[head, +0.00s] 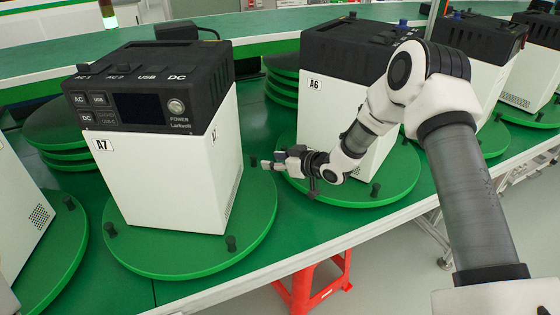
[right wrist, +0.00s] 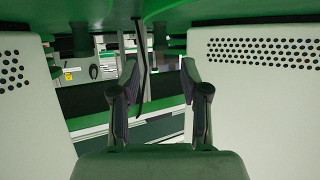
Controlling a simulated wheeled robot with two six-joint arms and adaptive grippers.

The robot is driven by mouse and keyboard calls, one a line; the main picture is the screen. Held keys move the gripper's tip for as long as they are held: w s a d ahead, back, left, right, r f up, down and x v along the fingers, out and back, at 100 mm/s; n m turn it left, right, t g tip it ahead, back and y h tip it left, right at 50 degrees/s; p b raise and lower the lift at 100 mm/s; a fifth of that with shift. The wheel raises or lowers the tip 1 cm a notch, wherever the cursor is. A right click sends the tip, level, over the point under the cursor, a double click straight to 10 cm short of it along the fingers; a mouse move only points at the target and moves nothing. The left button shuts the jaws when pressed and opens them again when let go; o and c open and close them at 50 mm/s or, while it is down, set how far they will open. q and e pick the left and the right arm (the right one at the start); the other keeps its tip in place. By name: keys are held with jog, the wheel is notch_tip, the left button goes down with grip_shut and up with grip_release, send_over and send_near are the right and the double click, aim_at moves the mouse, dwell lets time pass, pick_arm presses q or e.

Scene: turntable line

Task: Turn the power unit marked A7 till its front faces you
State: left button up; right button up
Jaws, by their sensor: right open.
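The power unit marked A7 (head: 160,150) stands upright on a round green turntable (head: 190,262). It has a white body and a black top. Its panel with sockets, dark screen and power button shows to me, turned slightly; its vented right side also shows. Black pegs stand on the turntable rim, at the front (head: 231,243), at the left (head: 110,229) and at the right (head: 254,161). My right gripper (head: 270,163) is open beside the right peg; I cannot tell if they touch. In the right wrist view its fingers (right wrist: 160,95) are apart between two white bodies. My left gripper is out of view.
The unit marked A6 (head: 300,117) stands on its own turntable (head: 390,186) just right, with my right arm before it. More units line both sides. A black adapter (head: 177,30) lies behind A7. A red stool (head: 318,285) is under the belt.

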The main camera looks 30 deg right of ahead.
jog(key=v, duration=0.2)
jog(key=shift+s+d, duration=0.15)
jog(key=shift+s, duration=0.1)
